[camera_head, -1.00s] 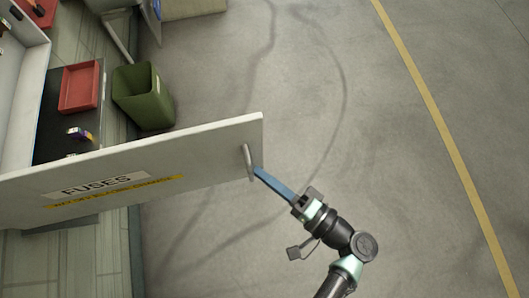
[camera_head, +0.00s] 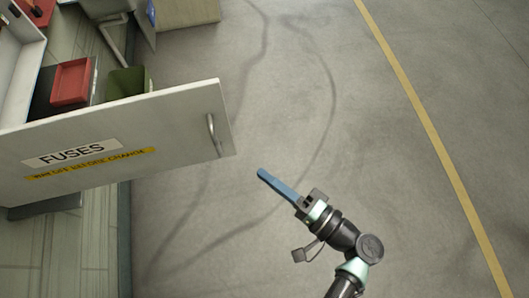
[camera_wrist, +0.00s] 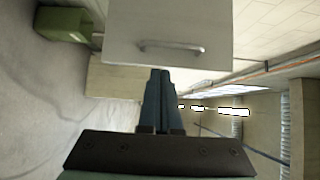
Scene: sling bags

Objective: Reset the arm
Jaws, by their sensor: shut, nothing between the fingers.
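My gripper (camera_head: 260,173) has long blue fingers, which are shut with nothing between them. In the head view it hangs over open floor, to the right of the cabinet door and apart from its handle. In the wrist view the shut fingers (camera_wrist: 160,75) point toward the door, with their tips just below the handle in the picture. The white door (camera_head: 110,150), marked FUSES, stands open. Its metal handle (camera_head: 214,135) is near its right end and also shows in the wrist view (camera_wrist: 172,48).
Behind the door are a red tray (camera_head: 71,82) and a green bin (camera_head: 127,82), partly hidden by the door. The grey floor (camera_head: 300,100) to the right is clear, with a yellow line (camera_head: 420,115) across it.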

